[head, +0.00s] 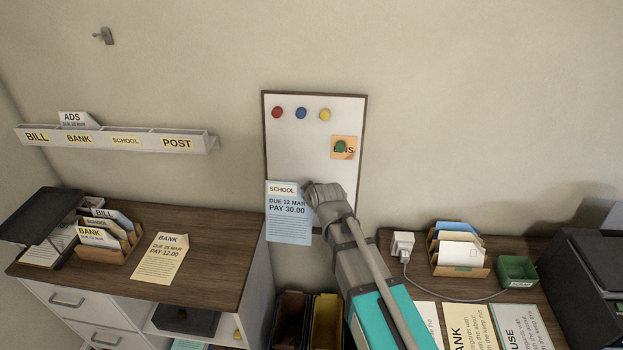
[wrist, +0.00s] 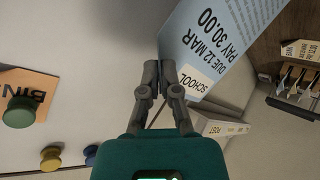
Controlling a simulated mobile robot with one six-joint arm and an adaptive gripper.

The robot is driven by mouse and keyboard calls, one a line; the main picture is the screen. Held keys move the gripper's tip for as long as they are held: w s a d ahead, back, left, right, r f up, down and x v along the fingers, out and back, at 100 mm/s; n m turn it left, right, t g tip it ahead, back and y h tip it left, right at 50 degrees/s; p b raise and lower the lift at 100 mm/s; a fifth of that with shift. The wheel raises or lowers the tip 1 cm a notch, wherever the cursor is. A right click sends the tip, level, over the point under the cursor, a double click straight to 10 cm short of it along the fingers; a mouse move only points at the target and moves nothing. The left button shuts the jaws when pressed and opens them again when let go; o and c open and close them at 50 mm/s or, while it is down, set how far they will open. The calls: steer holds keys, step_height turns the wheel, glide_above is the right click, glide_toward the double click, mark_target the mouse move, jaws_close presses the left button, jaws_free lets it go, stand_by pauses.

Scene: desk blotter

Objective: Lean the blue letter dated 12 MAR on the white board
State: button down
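The blue letter (head: 289,229) reads SCHOOL, DUE 12 MAR, PAY 30.00. It hangs upright in front of the lower left of the white board (head: 300,150) and reaches below its frame. My gripper (head: 311,190) is shut on the letter's right edge near the top. In the wrist view, my fingers (wrist: 167,68) are together at the edge of the letter (wrist: 215,35), beside its SCHOOL label. The white board (wrist: 75,90) fills the left of that view. I cannot tell whether the letter touches the board.
Red, blue and yellow magnets (head: 301,113) line the board's top. A green magnet (head: 341,147) sits on an orange note (head: 348,154). A labelled wall rack (head: 110,139) is at left. A yellow BANK letter (head: 160,260) lies on the left desk. Bins (head: 326,322) stand below the board.

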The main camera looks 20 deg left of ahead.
steer(key=r, duration=0.1)
steer(key=w+r+t+y, duration=0.1)
steer(key=r, duration=0.1)
steer(key=shift+w+a+n+p, duration=0.1)
steer(key=shift+w+n+p, duration=0.05)
steer(key=shift+n+p, duration=0.2)
steer(key=shift+f, duration=0.1)
steer(key=shift+w+a+f+b, duration=0.2)
steer(key=shift+w+f+b, duration=0.4)
steer(key=shift+w+b, duration=0.15)
steer(key=shift+w+a+f+b, duration=0.2)
steer(key=shift+w+f+b, duration=0.4)
steer(key=shift+w, duration=0.15)
steer(key=shift+w+f, duration=0.1)
steer(key=shift+w, duration=0.05)
stand_by(1.0)
steer(key=shift+w+a+f+b, duration=0.15)
steer(key=shift+w+f+b, duration=0.45)
steer(key=shift+w, duration=0.1)
steer(key=shift+w+a+f+b, duration=0.15)
steer(key=shift+w+f+b, duration=0.35)
steer(key=shift+w+b, duration=0.15)
steer(key=shift+w, duration=0.1)
